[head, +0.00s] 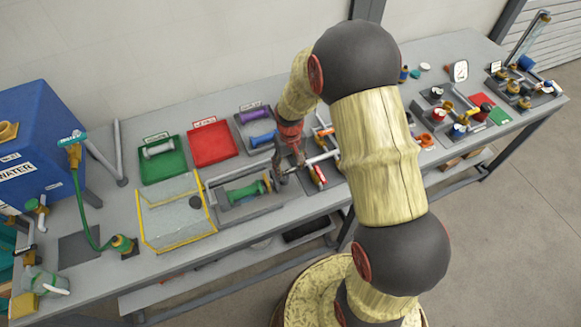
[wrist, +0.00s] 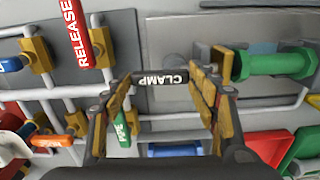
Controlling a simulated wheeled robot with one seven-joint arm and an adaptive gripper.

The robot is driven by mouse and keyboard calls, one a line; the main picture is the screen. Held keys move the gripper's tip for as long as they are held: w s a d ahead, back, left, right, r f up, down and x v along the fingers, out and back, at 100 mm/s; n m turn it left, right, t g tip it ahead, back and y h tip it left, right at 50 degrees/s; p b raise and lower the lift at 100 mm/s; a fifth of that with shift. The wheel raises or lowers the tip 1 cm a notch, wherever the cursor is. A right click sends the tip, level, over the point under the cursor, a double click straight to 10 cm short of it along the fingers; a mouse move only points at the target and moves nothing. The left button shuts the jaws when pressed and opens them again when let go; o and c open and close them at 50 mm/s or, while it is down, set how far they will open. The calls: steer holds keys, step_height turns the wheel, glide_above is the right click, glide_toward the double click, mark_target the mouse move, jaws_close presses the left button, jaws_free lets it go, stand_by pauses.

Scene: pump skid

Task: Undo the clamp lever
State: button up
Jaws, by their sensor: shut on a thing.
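The black clamp lever (wrist: 160,78), with CLAMP in white letters, lies crosswise between the fingers of my gripper (wrist: 163,80) in the wrist view. The fingers are shut on its two ends, one at the left and one at the right. In the head view my gripper (head: 286,160) is down at the bench, beside the right end of a grey tray holding a green flanged spool (head: 246,191). The lever cannot be made out there behind the gripper. The green spool (wrist: 275,63) is right of the lever in the wrist view.
A red RELEASE lever (wrist: 75,35), a green lever (wrist: 120,128) and an orange lever (wrist: 60,141) sit on pipework nearby. A yellow-edged clear box (head: 175,215) stands left of the tray. Red (head: 212,143) and green (head: 162,160) trays are behind. Valves crowd the bench's right.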

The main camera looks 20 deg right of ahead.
mark_target(290, 169)
steer(key=shift+n, duration=0.3)
steer(key=o, duration=1.1)
steer(key=shift+o, duration=0.3)
step_height(290, 169, up, 12)
stand_by(0.4)
